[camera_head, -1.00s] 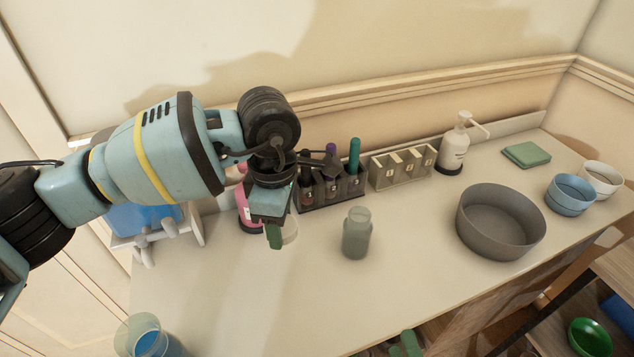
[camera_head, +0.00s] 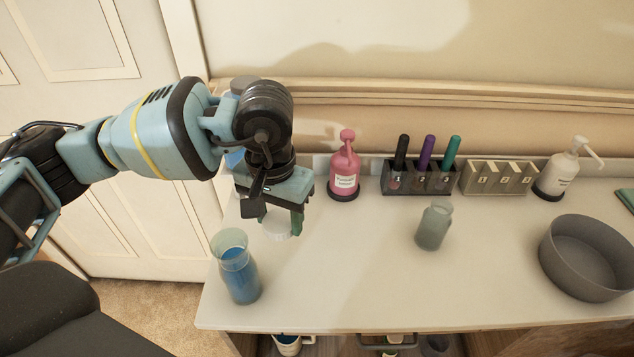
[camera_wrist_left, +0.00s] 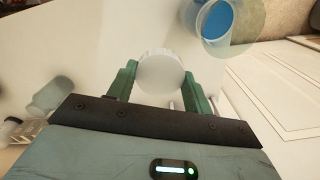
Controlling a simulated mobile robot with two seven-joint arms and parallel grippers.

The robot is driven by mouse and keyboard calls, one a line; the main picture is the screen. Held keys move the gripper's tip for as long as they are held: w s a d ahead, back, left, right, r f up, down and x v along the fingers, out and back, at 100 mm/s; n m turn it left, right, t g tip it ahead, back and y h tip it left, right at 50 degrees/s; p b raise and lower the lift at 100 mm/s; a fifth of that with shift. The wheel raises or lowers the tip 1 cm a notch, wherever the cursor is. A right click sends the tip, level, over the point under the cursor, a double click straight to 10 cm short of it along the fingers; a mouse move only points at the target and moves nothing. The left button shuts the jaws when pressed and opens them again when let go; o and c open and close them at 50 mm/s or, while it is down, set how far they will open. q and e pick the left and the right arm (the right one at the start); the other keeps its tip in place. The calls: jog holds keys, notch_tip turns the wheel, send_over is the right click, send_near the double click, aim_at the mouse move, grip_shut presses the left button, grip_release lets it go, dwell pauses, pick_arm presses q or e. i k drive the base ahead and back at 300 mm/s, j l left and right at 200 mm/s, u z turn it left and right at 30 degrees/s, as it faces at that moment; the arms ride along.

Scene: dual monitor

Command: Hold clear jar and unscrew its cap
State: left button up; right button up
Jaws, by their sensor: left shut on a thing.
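My left gripper (camera_head: 281,218) is shut on a round white cap (camera_head: 277,229). In the left wrist view the cap (camera_wrist_left: 160,70) sits between the two green fingertips, its ribbed side partly showing. The gripper is near the table's left end, behind and to the right of a clear vessel with blue liquid. A clear greyish jar (camera_head: 435,228) stands upright on the table, well to the right of the gripper. Its top looks uncapped. My right gripper is not in view.
The vessel with blue liquid (camera_head: 240,272) stands near the front left corner. A pink bottle (camera_head: 344,170), a dark rack with pens (camera_head: 420,180), an empty beige rack (camera_head: 497,180) and a white pump bottle (camera_head: 560,175) line the back. A grey bowl (camera_head: 588,258) is at right.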

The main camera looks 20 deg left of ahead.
aim_at(436, 221)
jog(key=l+u, duration=0.2)
jog(key=l, duration=0.3)
jog(key=l+u, duration=0.2)
jog(key=l, duration=0.25)
jog(key=k+l+u, duration=0.2)
jog(key=l, duration=0.25)
jog(key=l+u, duration=0.2)
jog(key=l, duration=0.25)
jog(key=i+l, duration=0.35)
